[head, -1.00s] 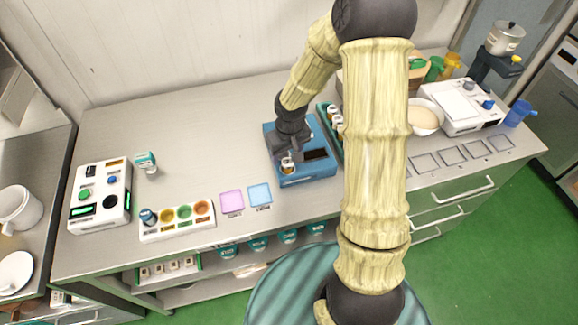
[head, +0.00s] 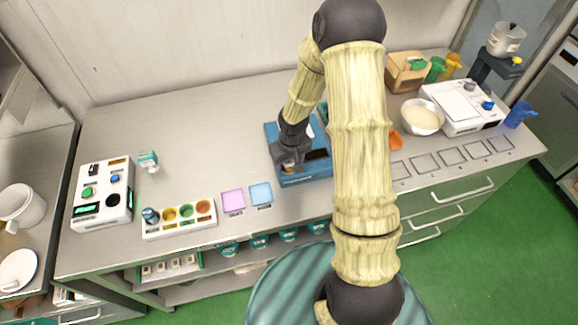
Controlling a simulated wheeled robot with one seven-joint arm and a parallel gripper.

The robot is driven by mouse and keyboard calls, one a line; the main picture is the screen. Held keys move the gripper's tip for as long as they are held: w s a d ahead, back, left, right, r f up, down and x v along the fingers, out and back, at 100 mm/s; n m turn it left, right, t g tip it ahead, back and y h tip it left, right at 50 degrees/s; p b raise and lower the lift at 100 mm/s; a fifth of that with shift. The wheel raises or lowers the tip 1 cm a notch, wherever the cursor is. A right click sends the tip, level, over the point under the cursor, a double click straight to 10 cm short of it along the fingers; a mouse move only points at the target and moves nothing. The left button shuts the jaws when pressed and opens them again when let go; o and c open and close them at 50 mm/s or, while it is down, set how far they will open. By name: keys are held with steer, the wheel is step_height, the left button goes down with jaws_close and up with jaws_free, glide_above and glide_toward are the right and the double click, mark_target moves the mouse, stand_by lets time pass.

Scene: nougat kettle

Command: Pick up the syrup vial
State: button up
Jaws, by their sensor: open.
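A small pale vial with an amber band (head: 289,170) shows at the front left of the blue device (head: 318,168), mostly hidden by my gripper; I take it to be the syrup vial, though no label is readable. My gripper (head: 289,164) points down right at it, its dark fingers open around or just above the vial. I cannot tell whether the fingers touch it. The rack behind the blue device is mostly hidden by my arm.
A teal-capped bottle (head: 148,161), a white control box (head: 103,194) and a tray with coloured wells (head: 180,218) stand at the left. Pink (head: 233,201) and blue (head: 261,194) pads lie nearby. A bowl (head: 422,116) stands right. The counter's back left is clear.

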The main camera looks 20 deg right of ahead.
steer(key=c, duration=1.1)
steer(key=shift+c, duration=0.2)
step_height(320, 180, up, 10)
steer(key=shift+r, duration=0.1)
steer(key=w+f+m, duration=0.4)
steer(key=w+m, duration=0.1)
steer(key=w, duration=0.1)
steer(key=shift+w+m+h, duration=0.25)
steer(key=shift+m+h, duration=0.05)
steer(key=shift+s+f, duration=0.1)
steer(key=shift+f, duration=0.05)
